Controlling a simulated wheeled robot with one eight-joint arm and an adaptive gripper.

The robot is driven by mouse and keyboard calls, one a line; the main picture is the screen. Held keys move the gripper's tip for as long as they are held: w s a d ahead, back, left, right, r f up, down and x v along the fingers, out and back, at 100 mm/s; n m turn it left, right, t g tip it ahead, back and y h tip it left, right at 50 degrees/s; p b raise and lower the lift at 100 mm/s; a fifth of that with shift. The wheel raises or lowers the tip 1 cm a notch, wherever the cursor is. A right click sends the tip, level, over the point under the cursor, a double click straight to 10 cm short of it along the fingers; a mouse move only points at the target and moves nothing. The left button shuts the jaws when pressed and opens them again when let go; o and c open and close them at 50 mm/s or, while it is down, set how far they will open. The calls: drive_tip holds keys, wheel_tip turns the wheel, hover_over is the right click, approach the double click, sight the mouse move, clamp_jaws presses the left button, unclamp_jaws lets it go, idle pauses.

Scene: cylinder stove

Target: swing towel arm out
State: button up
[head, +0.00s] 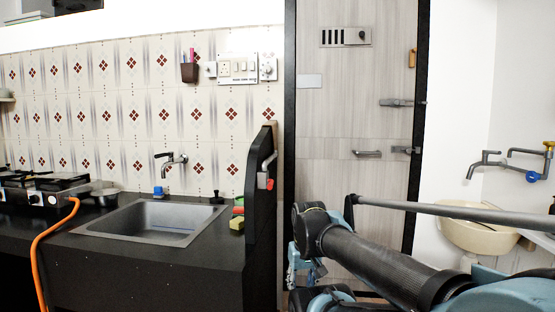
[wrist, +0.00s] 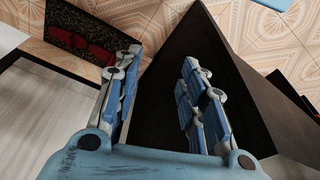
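A long grey rod (head: 450,209) runs from the right edge to a dark end piece near the middle of the head view. It may be the towel arm, but I cannot tell for sure. A smaller grey bar (head: 267,162) with a red piece sits on the dark partition beside the sink. My gripper (head: 303,268) is low, in front of the door and right of the partition, partly hidden by my arm. In the wrist view my gripper (wrist: 162,88) has its blue-padded fingers apart, with a dark panel (wrist: 195,50) behind them. No rod shows between the fingers.
The black counter (head: 170,260) with a sink (head: 155,220) is at left. A closed door (head: 350,110) with grey handles stands behind my arm. A cream basin (head: 480,235) and taps are at right. Tiled floor (wrist: 265,35) shows in the wrist view.

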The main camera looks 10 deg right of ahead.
drive_tip(key=w+r+m+t+y, duration=0.1)
drive_tip(key=w+r+t, duration=0.2)
drive_tip(key=w+r, duration=1.05)
drive_tip(key=m+y, duration=0.3)
drive_tip(key=y, duration=1.1)
approach(276, 156)
drive_tip(key=shift+g, duration=0.3)
drive_tip(key=x, duration=0.8)
drive_tip(key=shift+w+a, duration=0.2)
drive_tip(key=shift+a, duration=0.15)
clamp_jaws()
